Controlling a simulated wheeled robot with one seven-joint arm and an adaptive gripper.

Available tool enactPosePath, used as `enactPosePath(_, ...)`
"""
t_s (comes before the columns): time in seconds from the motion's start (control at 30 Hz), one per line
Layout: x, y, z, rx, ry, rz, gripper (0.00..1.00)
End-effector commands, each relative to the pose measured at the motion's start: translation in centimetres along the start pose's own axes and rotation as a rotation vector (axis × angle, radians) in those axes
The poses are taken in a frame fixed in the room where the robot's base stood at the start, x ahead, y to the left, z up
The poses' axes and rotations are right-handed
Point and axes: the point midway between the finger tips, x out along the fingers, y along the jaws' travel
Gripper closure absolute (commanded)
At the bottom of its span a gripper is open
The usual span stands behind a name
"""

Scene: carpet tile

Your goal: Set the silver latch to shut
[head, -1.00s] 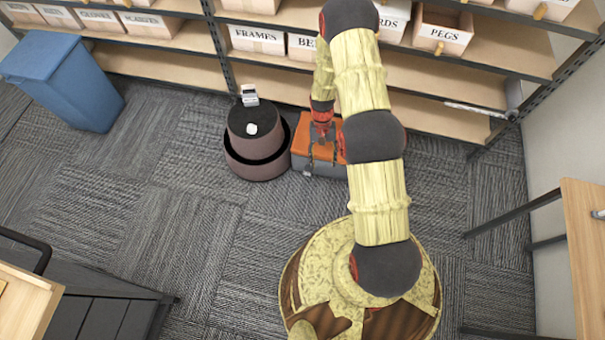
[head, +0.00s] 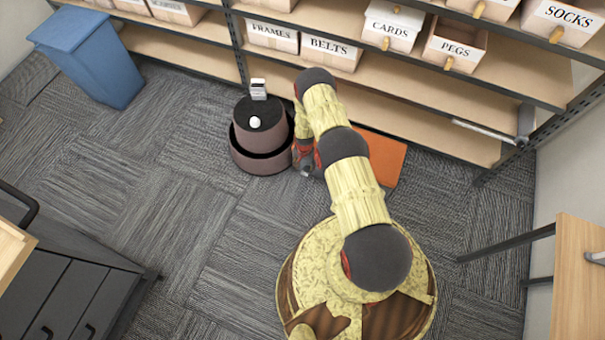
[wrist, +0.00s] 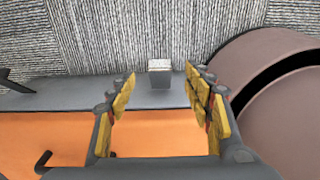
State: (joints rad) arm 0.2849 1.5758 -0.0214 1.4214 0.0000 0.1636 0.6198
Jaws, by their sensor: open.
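The toolbox has an orange lid (head: 385,158) and stands on the carpet in front of the shelf; my arm hides much of it in the head view. The wrist view shows its orange lid (wrist: 60,135) and grey edge (wrist: 60,95). The silver latch (wrist: 159,72) is a small grey block with a bright top at that edge. I cannot tell its setting. My gripper (wrist: 160,86) is open, its fingers either side of the latch's line in the picture, with no clear contact. In the head view my gripper (head: 304,168) is low at the box's left side.
A round brown stepped stand (head: 258,140) is close to the left of my gripper; a white egg-like object (head: 255,122) and a small white-grey device (head: 258,88) are on it. A blue bin (head: 95,55) is farther left. Open carpet lies in front of the stand.

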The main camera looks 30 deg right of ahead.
Motion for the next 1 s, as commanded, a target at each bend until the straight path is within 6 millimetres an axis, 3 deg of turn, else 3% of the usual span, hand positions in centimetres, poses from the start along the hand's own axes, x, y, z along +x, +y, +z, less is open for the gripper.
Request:
enactPosePath(0.5, 6.9, 0.1, 0.1, 0.004, -0.002, 0.001, 0.48)
enactPosePath(0.9, 7.6, 0.0, 0.1, 0.004, -0.002, 0.001, 0.48)
enactPosePath(1.0, 7.6, 0.0, 0.1, 0.004, -0.002, 0.001, 0.53)
